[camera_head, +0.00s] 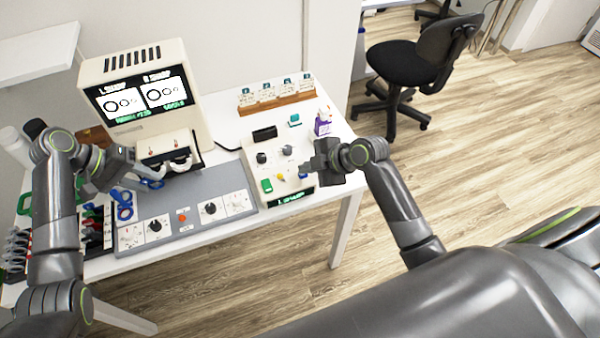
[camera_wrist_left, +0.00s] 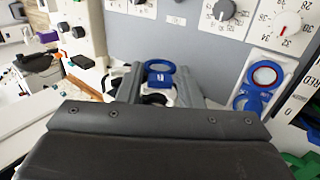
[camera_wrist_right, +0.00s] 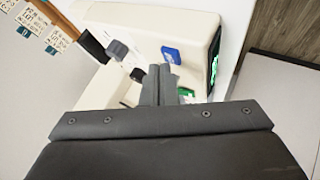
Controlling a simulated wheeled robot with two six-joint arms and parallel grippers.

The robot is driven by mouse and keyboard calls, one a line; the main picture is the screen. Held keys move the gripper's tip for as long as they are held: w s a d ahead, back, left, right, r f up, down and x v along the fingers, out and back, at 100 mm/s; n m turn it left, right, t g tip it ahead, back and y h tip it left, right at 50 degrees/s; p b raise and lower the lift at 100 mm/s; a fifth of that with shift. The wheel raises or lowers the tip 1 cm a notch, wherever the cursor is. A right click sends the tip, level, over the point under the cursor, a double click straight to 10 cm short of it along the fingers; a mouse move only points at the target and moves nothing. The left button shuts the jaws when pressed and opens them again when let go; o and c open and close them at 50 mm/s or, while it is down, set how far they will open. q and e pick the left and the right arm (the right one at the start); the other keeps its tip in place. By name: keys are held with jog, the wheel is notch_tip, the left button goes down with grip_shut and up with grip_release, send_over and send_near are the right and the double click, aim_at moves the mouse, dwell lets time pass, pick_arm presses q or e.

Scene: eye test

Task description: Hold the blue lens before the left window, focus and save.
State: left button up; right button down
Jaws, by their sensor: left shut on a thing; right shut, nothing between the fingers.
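My left gripper (camera_head: 158,178) is shut on a blue lens (camera_wrist_left: 160,66). The lens shows between the fingertips in the left wrist view, and in the head view its blue edge shows by the fingers. My right gripper (camera_head: 304,168) is shut and empty over the cream control box (camera_head: 252,174). Its tips (camera_wrist_right: 160,70) are near a blue button (camera_wrist_right: 171,55), a green button (camera_wrist_right: 185,93) and a black knob (camera_wrist_right: 137,75); contact cannot be told.
The viewer's screen shows two ring pictures.

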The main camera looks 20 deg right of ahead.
aim_at(308, 175)
jog(key=shift+f, duration=0.4)
dwell(0.5)
jog(key=shift+r, duration=0.85)
jog(key=shift+r, duration=2.5)
jog(key=v, duration=1.2)
jog(key=shift+r, duration=0.1)
